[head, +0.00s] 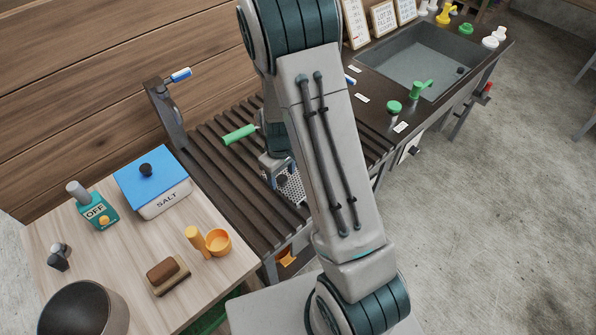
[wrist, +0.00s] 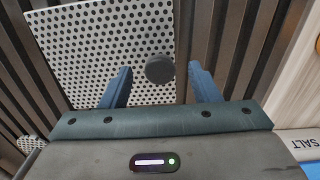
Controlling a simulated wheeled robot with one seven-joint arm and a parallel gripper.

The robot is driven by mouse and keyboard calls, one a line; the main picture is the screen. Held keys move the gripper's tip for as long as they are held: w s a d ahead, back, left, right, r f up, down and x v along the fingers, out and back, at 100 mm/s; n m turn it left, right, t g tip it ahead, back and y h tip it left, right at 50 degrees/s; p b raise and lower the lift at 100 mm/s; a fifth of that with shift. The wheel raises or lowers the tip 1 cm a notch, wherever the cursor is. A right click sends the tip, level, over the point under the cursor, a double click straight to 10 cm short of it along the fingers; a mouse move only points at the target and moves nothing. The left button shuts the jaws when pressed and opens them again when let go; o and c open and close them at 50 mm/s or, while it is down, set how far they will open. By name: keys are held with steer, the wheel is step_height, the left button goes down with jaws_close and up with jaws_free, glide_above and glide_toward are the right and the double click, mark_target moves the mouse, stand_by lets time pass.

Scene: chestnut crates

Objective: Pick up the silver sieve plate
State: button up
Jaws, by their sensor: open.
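The silver sieve plate (wrist: 83,50) is a flat perforated square with a round dark knob (wrist: 160,69) on it. In the wrist view it lies on the dark slats, and the knob shows between and a little beyond my fingertips. In the head view only part of the plate (head: 292,187) shows, beside my arm, which hides the rest. My gripper (wrist: 160,80) is open and empty, with its two blue fingers on either side of the knob and apart from it. I cannot tell how high the fingertips are above the plate.
A slatted rack (head: 225,165) bears the plate. A green-handled tool (head: 239,134) lies behind my gripper. At the left, a wooden table (head: 120,240) holds a blue-lidded salt box (head: 165,201), a brush (head: 168,275), an orange cup (head: 218,242) and a dark pot (head: 84,309). A sink (head: 420,60) is at the right.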

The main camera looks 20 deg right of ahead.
steer(key=shift+f, duration=0.25)
jaws_close()
steer(key=shift+w+r, duration=0.1)
stand_by(1.2)
